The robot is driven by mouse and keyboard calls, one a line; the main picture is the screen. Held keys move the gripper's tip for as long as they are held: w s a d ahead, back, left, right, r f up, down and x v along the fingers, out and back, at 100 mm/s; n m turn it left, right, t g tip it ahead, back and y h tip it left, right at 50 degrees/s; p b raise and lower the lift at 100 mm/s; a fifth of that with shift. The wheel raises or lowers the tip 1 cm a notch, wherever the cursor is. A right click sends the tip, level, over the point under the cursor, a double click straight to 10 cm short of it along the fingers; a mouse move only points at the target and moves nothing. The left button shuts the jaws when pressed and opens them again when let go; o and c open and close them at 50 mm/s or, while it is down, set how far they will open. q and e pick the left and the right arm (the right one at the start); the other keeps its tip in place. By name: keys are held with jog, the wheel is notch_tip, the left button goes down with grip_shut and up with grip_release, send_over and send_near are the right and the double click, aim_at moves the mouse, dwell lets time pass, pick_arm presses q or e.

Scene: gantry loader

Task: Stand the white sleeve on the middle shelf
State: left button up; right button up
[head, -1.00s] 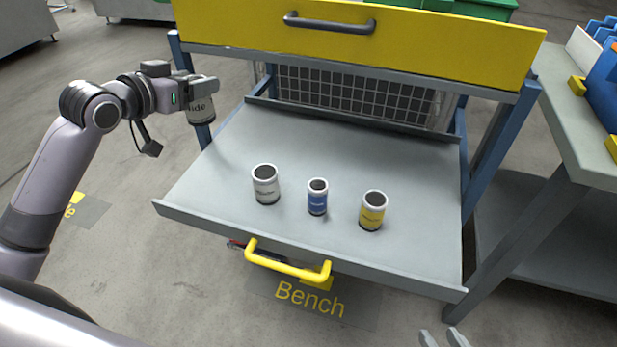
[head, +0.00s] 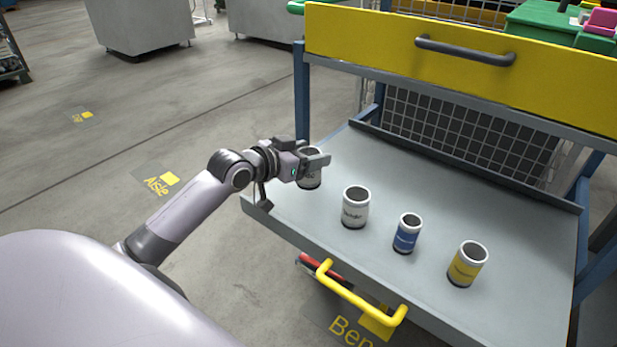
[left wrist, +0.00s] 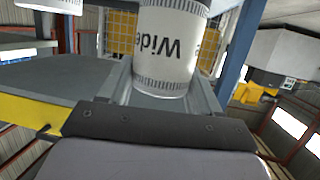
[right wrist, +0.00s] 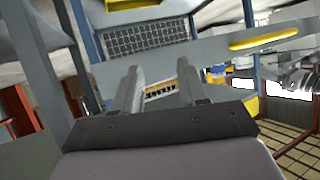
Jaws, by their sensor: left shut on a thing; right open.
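My left gripper (head: 318,160) is shut on a white sleeve (head: 311,182) at the left side of the grey pull-out shelf (head: 440,185). In the left wrist view the held sleeve (left wrist: 168,45) shows large, with the word "Wide" upside down. In the head view the gripper hides part of it, and I cannot tell whether its base touches the shelf. Another whitish sleeve (head: 355,208), a blue-banded one (head: 407,234) and a yellow-banded one (head: 467,265) stand upright in a row on the shelf. My right gripper (right wrist: 160,88) is open and empty.
A yellow drawer front (head: 470,65) with a dark handle is above the shelf. A blue post (head: 301,100) stands at its left back corner. A yellow handle (head: 360,298) sticks out below the front edge. The shelf behind the row is clear.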

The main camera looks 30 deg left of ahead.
pick_arm(q)
notch_tip(320, 180, down, 5)
jog(key=shift+b, duration=0.8)
pick_arm(e)
jog(key=shift+w+a+f+y, duration=0.15)
jog(key=shift+a+f+y, duration=0.05)
jog(key=shift+a, duration=0.2)
jog(key=shift+w+a+f+y, duration=0.1)
jog(key=shift+a+f+y, duration=0.1)
jog(key=shift+a, duration=0.15)
pick_arm(q)
jog(key=o, duration=1.4)
jog(key=shift+f, duration=0.2)
jog(key=shift+r, duration=0.15)
jog(key=shift+s+r, duration=0.1)
jog(key=shift+s, duration=0.25)
jog(key=p+v, duration=0.3)
jog(key=v, duration=0.7)
jog(key=shift+s+a+r, duration=0.15)
jog(key=shift+s, duration=0.5)
pick_arm(e)
jog(key=shift+s+d+r+n+h, duration=0.1)
jog(key=shift+s+d+h, duration=0.15)
jog(key=shift+d, duration=0.2)
jog(key=shift+s+d+r+n+h, duration=0.15)
jog(key=shift+d+h, duration=0.15)
jog(key=shift+d, duration=0.2)
jog(key=shift+s+d+r+n+h, duration=0.15)
jog(key=shift+d+h, duration=0.1)
jog(key=shift+d, duration=0.2)
